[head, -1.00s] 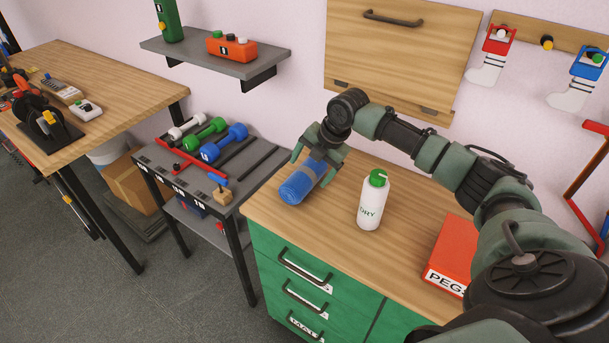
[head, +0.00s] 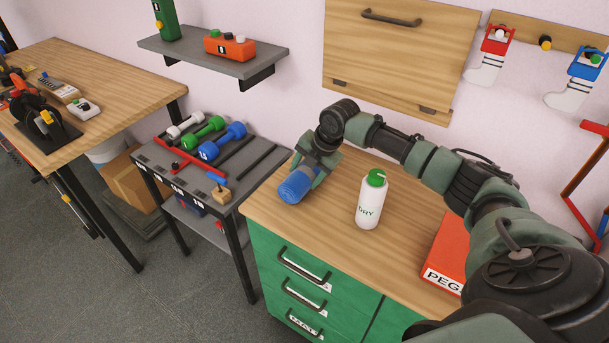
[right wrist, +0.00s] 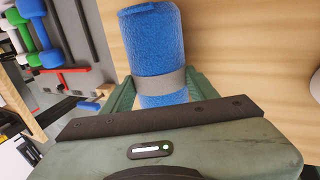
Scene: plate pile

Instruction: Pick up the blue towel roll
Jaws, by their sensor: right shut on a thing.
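The blue towel roll (head: 297,185) lies at the left end of the wooden counter top in the head view, with a grey band around it that shows in the right wrist view. My right gripper (head: 319,164) comes down over the roll and is shut on it, one finger on each side. In the right wrist view the roll (right wrist: 152,45) sits between the fingers of the gripper (right wrist: 160,92), and its near end is partly hidden by the gripper body. I cannot tell whether the roll still touches the counter. My left gripper is not in view.
A white bottle with a green cap (head: 370,200) stands just right of the roll. A red PEGS box (head: 447,255) is farther right on the counter (head: 405,245). A rack with several dumbbells (head: 208,137) stands to the left. A wall shelf (head: 215,62) hangs above.

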